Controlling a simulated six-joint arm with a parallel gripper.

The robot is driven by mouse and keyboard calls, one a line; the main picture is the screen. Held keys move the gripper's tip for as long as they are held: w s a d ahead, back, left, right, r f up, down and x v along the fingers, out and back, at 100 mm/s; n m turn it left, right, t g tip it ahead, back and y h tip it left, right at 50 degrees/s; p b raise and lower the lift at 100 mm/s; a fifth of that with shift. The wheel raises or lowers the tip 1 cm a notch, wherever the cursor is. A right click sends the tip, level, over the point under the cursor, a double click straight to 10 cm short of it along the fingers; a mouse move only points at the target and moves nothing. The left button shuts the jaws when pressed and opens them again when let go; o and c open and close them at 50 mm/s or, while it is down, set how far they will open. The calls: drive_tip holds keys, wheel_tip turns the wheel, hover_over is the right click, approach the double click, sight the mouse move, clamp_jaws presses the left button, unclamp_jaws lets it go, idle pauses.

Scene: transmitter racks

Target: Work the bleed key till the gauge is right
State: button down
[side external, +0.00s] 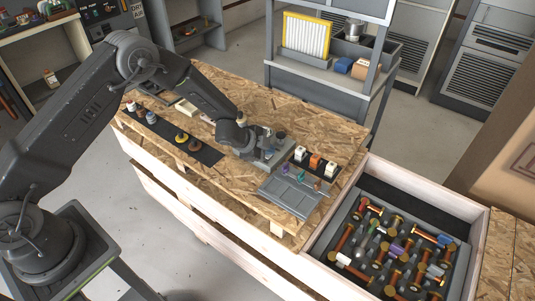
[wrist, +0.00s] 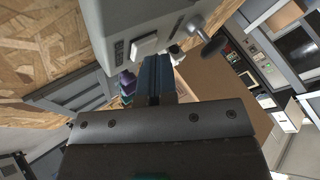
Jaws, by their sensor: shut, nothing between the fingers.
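A grey box (side external: 270,157) stands on the chipboard bench, beside the end of my arm in the side view. In the wrist view the box (wrist: 150,22) fills the upper middle, with a pale square part (wrist: 150,45) on its face. A dark stem with a rounded end (wrist: 212,46) sticks out at the box's right; it may be the bleed key, but I cannot be sure. My gripper (wrist: 153,62) is shut and empty, its fingers just below the box; I cannot tell whether they touch it. I cannot make out a gauge face or its reading in either view.
A flat grey tray (side external: 290,195) lies in front of the box. White and orange blocks (side external: 315,161) stand in a row to its right. A wooden crate (side external: 478,235) at lower right holds many copper-coloured parts. Dark strips with small knobs (side external: 181,138) lie left along the bench.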

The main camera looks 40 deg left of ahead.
sight(268, 156)
idle(0.3)
drive_tip(key=shift+r, duration=0.8)
drive_tip(key=shift+r, duration=2.55)
